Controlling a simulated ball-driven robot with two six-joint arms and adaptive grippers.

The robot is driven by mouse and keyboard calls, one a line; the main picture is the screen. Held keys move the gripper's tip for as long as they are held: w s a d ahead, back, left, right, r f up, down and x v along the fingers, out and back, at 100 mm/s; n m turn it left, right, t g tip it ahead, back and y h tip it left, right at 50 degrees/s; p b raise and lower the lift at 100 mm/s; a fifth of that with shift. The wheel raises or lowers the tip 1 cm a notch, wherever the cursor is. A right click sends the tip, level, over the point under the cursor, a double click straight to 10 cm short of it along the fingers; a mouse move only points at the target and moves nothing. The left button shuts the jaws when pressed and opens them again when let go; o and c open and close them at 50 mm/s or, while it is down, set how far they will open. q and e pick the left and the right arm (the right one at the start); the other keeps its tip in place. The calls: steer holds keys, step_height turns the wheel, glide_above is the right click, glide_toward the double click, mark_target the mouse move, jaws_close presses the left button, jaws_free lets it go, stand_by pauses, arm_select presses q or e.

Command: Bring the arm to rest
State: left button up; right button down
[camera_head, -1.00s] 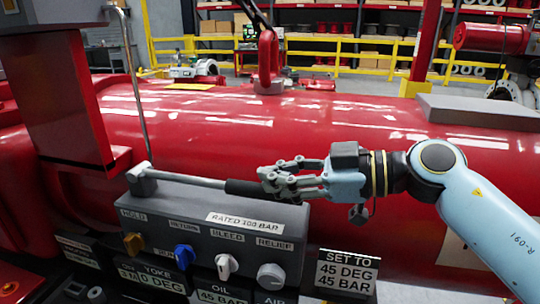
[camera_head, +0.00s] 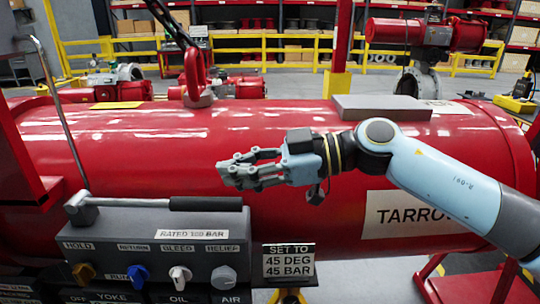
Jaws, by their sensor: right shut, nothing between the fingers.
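My right gripper (camera_head: 240,172) is shut and empty. It is in front of the big red cylinder (camera_head: 120,160), above the lever's black grip (camera_head: 206,203) and apart from it. The lever lies nearly level along the top of the grey control box (camera_head: 150,230), its pivot end at the left. The box front carries a blue knob (camera_head: 138,275), a white knob (camera_head: 180,275) and a grey round knob (camera_head: 223,277). My left gripper is out of the picture.
A sign reading 45 DEG, 45 BAR (camera_head: 289,262) stands right of the box. A thin metal rod (camera_head: 62,120) rises at the left. A grey block (camera_head: 380,107) lies on the cylinder. Yellow railings (camera_head: 260,50) and shelves are behind.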

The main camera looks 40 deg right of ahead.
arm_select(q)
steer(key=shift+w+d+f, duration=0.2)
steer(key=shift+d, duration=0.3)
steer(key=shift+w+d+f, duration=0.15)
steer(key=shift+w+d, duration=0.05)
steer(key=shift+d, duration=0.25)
arm_select(e)
steer(key=v, duration=0.6)
steer(key=shift+d, duration=0.3)
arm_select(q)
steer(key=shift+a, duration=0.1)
arm_select(e)
steer(key=shift+w+a, duration=0.1)
steer(key=shift+w, duration=0.05)
